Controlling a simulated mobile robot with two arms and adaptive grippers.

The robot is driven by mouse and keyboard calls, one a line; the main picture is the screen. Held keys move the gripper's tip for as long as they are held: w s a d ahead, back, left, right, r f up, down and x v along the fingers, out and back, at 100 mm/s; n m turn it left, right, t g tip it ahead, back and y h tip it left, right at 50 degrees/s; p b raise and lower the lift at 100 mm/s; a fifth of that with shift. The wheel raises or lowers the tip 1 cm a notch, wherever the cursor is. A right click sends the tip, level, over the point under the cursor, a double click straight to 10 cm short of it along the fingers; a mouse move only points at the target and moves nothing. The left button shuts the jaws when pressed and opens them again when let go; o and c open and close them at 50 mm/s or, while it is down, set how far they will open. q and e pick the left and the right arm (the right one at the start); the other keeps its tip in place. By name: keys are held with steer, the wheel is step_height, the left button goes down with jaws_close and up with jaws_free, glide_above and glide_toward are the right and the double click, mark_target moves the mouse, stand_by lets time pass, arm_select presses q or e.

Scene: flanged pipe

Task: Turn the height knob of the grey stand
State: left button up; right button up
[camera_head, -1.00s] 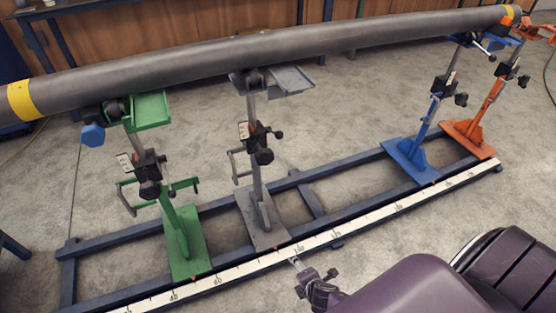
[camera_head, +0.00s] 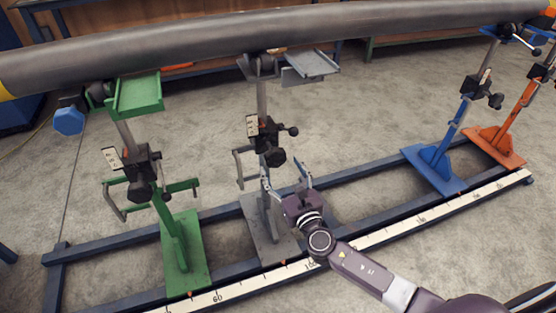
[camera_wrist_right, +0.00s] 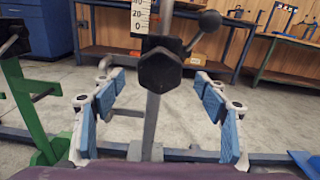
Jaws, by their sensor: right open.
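The grey stand (camera_head: 268,225) stands on the blue floor rail, second from the left, under the long pipe (camera_head: 300,38). Its black height knob (camera_head: 275,157) sits on the clamp block on its post. In the right wrist view the knob (camera_wrist_right: 160,70) is a black faceted shape near the middle. My right gripper (camera_head: 286,178) is open, just below and in front of the knob. In the wrist view its blue-padded fingers (camera_wrist_right: 163,90) stand wide to both sides of the knob, apart from it, with nothing between them touching. My left gripper is not in view.
A black ball-ended lever (camera_wrist_right: 209,20) sticks out right of the knob. The green stand (camera_head: 180,235) is to the left; the blue stand (camera_head: 438,165) and orange stand (camera_head: 505,135) are farther right. A white scale (camera_head: 400,231) runs along the rail.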

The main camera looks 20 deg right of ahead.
mark_target(277, 161)
steer(key=shift+w+a+f, duration=0.1)
steer(key=shift+w, duration=2.25)
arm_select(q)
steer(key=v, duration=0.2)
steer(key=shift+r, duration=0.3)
arm_select(e)
steer(key=shift+c, duration=0.2)
steer(key=c, duration=1.1)
arm_select(q)
steer(key=shift+b, duration=0.3)
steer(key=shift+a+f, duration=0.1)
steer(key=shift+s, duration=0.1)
arm_select(e)
steer(key=shift+m, duration=0.3)
